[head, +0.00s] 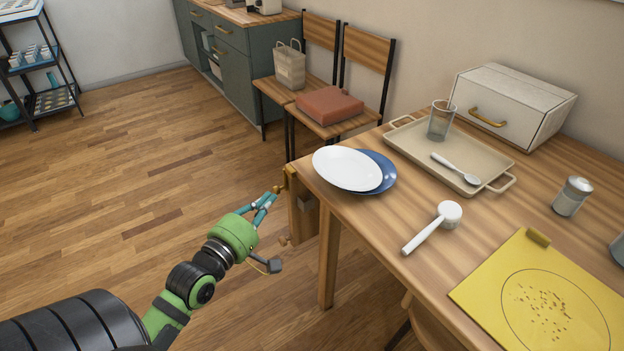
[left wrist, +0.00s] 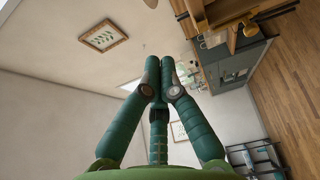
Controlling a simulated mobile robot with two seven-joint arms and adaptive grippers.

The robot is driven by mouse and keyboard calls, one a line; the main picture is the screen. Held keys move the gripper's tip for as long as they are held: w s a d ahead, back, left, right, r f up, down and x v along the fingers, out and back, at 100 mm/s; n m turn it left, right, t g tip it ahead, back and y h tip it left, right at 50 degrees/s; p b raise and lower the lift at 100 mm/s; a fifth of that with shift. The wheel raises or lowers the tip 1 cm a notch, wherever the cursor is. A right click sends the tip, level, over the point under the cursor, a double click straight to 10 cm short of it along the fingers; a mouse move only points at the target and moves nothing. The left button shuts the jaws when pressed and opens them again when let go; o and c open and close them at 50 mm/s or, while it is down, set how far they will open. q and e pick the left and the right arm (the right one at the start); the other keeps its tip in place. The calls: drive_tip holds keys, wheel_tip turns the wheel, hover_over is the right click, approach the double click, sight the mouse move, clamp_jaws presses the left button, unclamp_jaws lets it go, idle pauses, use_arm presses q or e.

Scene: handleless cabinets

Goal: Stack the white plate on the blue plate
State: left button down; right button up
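The white plate (head: 345,167) is near the left corner of the wooden table. It covers much of the blue plate (head: 386,170), whose rim shows on the right side. The white plate sits off-centre to the left; its contact with the blue plate beneath is hidden. My left gripper (head: 271,197) is left of the table corner, apart from both plates. In the left wrist view its teal fingers (left wrist: 160,77) are together at the tips with nothing visible between them. My right gripper is not in view.
A beige tray (head: 408,146) with a glass (head: 440,120) and spoon stands behind the plates. A white scoop (head: 432,227), yellow board (head: 480,291) and shaker (head: 572,196) are on the table. Chairs (head: 330,120) stand behind. The floor left of the table is open.

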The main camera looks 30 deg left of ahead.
use_arm(q)
drive_tip(key=w, duration=0.4)
drive_tip(key=w+d, duration=0.1)
drive_tip(key=w, duration=0.3)
drive_tip(key=w+d, duration=0.1)
drive_tip(key=w, duration=0.3)
drive_tip(key=shift+w, duration=0.1)
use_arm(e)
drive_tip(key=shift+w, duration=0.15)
